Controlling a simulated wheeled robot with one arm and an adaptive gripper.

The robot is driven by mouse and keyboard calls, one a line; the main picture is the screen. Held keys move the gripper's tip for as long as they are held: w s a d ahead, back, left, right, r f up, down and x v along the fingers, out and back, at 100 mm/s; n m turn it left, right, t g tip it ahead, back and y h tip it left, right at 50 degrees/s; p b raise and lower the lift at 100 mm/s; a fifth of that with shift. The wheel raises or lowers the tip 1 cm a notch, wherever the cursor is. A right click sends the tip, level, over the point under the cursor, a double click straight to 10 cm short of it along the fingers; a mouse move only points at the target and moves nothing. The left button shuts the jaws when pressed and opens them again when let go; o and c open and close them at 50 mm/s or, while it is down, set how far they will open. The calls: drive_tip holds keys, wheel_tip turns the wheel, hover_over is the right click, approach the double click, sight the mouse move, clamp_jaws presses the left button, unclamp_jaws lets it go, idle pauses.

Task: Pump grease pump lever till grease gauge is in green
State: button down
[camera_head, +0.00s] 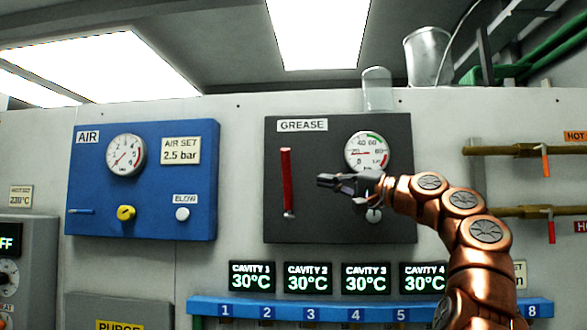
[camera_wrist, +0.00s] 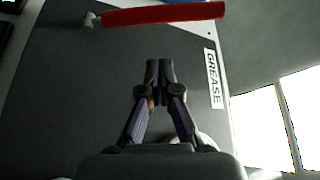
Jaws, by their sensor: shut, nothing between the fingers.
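The dark grey grease panel (camera_head: 330,225) hangs on the wall in the head view, under the label GREASE (camera_head: 302,125). Its red lever (camera_head: 287,180) stands upright at the panel's left side. The grease gauge (camera_head: 366,153) is at the panel's upper right; its needle seems to point left, outside the green arc at the top, though it is small. My gripper (camera_head: 322,181) is shut and empty in front of the panel, right of the lever and apart from it. In the wrist view the gripper (camera_wrist: 159,66) is shut, with the red lever (camera_wrist: 165,14) lying across the top, beyond the fingertips.
The blue air panel (camera_head: 198,210) with its gauge, yellow knob and white button is to the left. Cavity displays (camera_head: 308,277) and a blue numbered rail (camera_head: 260,304) are below. Pipes with orange and red handles (camera_head: 546,160) are at right. The space around the lever looks clear.

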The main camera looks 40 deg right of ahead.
sight(302, 168)
drive_tip(key=shift+s+d+r+t, duration=0.3)
drive_tip(key=shift+s+d+r, duration=0.6)
drive_tip(key=shift+r, duration=0.1)
drive_tip(key=x, duration=0.3)
drive_tip(key=p+x, duration=0.1)
drive_tip(key=x, duration=0.2)
drive_tip(key=p+x, duration=0.1)
drive_tip(key=x, duration=0.3)
drive_tip(key=shift+a+f, duration=0.1)
drive_tip(key=shift+f, duration=0.3)
drive_tip(key=b, duration=0.1)
drive_tip(key=s+a+f+b, duration=0.1)
drive_tip(key=s+a+b, duration=0.1)
drive_tip(key=b, duration=0.1)
drive_tip(key=shift+a+f, duration=0.2)
drive_tip(key=shift+a, duration=0.05)
